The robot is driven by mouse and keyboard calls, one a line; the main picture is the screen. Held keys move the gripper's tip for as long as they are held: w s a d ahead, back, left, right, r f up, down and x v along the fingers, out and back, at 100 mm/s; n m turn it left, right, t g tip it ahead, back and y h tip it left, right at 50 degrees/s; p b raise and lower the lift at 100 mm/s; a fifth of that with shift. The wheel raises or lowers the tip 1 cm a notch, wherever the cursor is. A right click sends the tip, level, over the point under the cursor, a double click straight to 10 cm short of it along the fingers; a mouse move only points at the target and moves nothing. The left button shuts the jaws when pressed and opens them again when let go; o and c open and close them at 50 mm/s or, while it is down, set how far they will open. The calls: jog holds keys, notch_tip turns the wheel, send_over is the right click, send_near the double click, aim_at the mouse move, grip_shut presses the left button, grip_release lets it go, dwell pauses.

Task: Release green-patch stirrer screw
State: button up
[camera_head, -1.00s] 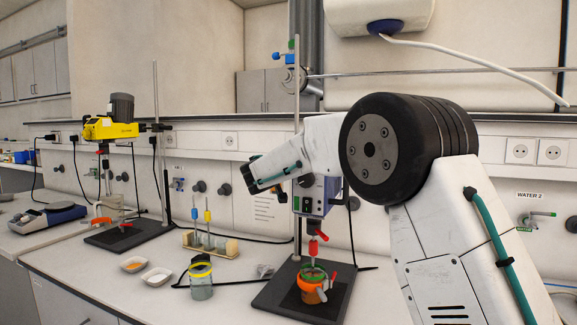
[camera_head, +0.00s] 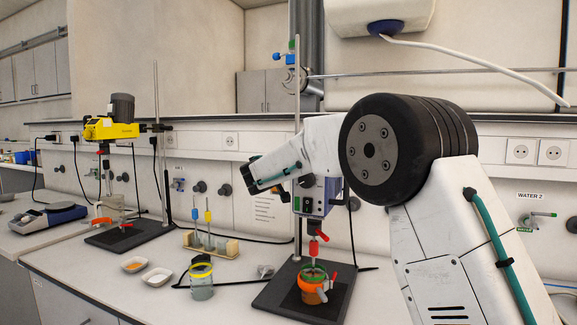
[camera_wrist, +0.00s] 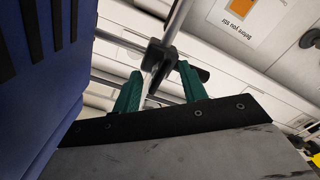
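The stirrer with the green patch (camera_head: 297,203) hangs on the right stand in the head view, partly behind my arm. Its blue housing (camera_wrist: 35,80) fills the left of the wrist view. In the wrist view, a black clamp piece (camera_wrist: 158,57) sits on the metal rod, just beyond my gripper (camera_wrist: 160,70). My gripper's two green fingers are apart, one on each side of the rod and clamp. A dark knob-like end (camera_wrist: 203,74) shows beyond the right finger. I cannot tell whether either finger touches it. The fingertips are hidden in the head view.
Below the stirrer, an orange-banded vessel (camera_head: 312,290) stands on the black stand base (camera_head: 285,299). A yellow stirrer (camera_head: 110,129) is on the left stand. A beaker with a yellow ring (camera_head: 201,283), a tube rack (camera_head: 211,246) and small dishes (camera_head: 157,277) occupy the bench.

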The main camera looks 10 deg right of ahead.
jog(key=shift+s, duration=0.1)
jog(key=v, duration=0.7)
jog(key=shift+s+a, duration=0.2)
